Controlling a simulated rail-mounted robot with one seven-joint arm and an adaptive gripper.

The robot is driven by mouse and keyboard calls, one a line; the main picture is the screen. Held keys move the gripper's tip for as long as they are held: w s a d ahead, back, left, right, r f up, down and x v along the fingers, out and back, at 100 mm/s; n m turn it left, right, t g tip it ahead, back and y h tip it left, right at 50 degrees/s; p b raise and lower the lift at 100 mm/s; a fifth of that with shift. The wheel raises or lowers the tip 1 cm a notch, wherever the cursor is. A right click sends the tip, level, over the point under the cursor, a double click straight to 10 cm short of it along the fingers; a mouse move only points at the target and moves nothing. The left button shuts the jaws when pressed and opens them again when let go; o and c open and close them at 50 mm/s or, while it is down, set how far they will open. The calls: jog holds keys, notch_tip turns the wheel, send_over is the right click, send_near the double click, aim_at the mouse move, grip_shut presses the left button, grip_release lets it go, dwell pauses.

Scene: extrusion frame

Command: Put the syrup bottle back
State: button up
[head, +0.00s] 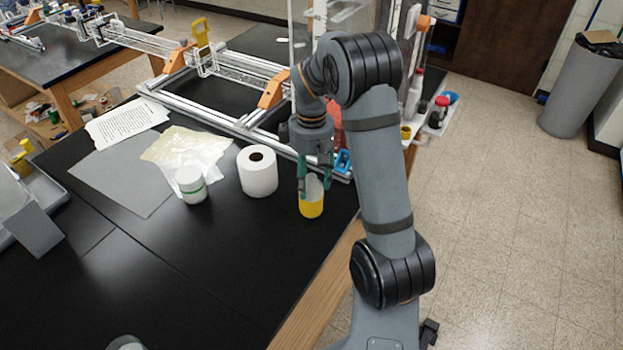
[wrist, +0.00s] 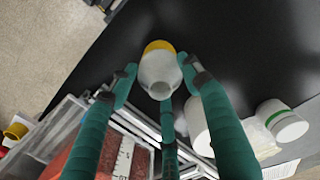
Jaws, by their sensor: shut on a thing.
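The syrup bottle, which I take to be the one with a yellow lower part and a pale grey-white upper part (head: 311,208), stands upright near the right edge of the black table. My gripper (head: 314,188) points down over it, with green fingers on both sides of its upper part. In the wrist view, the fingertips of my gripper (wrist: 158,68) are closed around the bottle (wrist: 159,78). I cannot tell whether its base touches the table or hangs just above it.
A white paper roll (head: 258,178) stands close left of the bottle, and a white jar with a green band (head: 191,186) farther left. A metal extrusion frame (head: 225,125) lies behind. A white shelf with bottles (head: 425,125) is at the back right. The front table is clear.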

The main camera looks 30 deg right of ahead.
jog(key=shift+f, duration=0.15)
jog(key=o, duration=1.6)
jog(key=shift+o, duration=0.3)
notch_tip(320, 180, up, 12)
